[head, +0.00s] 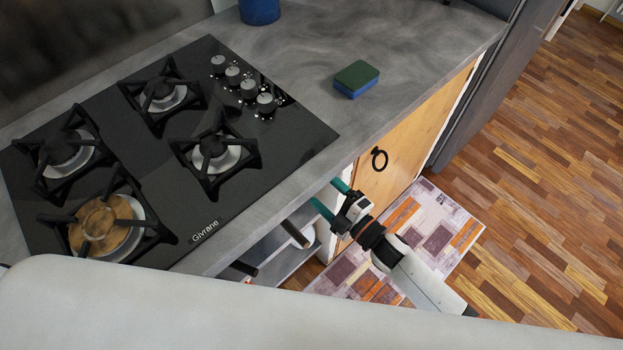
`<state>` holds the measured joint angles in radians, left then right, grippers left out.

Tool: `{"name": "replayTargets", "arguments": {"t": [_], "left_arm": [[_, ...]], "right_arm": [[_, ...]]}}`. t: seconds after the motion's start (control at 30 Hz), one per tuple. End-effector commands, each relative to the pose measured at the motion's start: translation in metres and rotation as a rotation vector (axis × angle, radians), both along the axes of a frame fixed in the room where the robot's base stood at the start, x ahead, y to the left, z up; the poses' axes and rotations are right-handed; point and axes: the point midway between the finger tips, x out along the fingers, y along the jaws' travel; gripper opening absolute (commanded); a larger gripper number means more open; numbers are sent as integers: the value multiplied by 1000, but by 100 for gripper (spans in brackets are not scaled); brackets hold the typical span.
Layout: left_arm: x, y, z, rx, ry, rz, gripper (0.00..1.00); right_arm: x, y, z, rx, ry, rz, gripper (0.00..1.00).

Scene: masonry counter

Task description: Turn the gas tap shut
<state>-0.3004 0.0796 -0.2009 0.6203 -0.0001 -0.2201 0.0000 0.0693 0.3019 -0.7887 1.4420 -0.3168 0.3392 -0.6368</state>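I cannot make out a separate gas tap in the head view. A black gas hob (290,140) is set in the grey counter, with several round silver-and-black knobs (248,88) at its far right corner. My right gripper (331,197) has teal fingertips and is open, with nothing between them. It is in front of the counter's front edge, below and left of a black ring handle (379,158) on a wooden cabinet door (408,140), apart from the ring. Its fingertips point toward the space under the counter, which is partly hidden. My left gripper is not in view.
White panels with dark bars (295,233) show under the counter. A green-and-blue sponge (356,79) and a blue container (259,10) are on the counter. A patterned rug (440,235) lies on the wooden floor (540,170), which is open to the right.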

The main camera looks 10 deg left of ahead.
Motion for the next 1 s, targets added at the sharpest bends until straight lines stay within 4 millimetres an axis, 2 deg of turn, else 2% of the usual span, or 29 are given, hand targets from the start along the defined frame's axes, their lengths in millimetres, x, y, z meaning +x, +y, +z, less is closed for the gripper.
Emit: {"name": "replayTargets", "arguments": {"t": [0.1, 0.3, 0.67, 0.77, 0.87, 0.97, 1.0], "left_arm": [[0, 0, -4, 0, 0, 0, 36], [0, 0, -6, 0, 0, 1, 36], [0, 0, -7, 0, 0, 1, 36], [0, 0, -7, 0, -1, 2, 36], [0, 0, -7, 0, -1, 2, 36], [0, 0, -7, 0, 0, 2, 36], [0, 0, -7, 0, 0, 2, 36]], "right_arm": [[-16, -20, -2, -1, 2, 1, 78], [-32, -40, -1, 0, 1, 1, 78], [-35, -45, 0, 2, 0, 1, 78], [-33, -47, -4, 0, 15, -10, 78], [-26, -63, -35, -8, 121, -86, 78], [-21, -102, -103, -10, 351, -255, 78], [-27, -124, -139, -7, 475, -348, 78]]}}
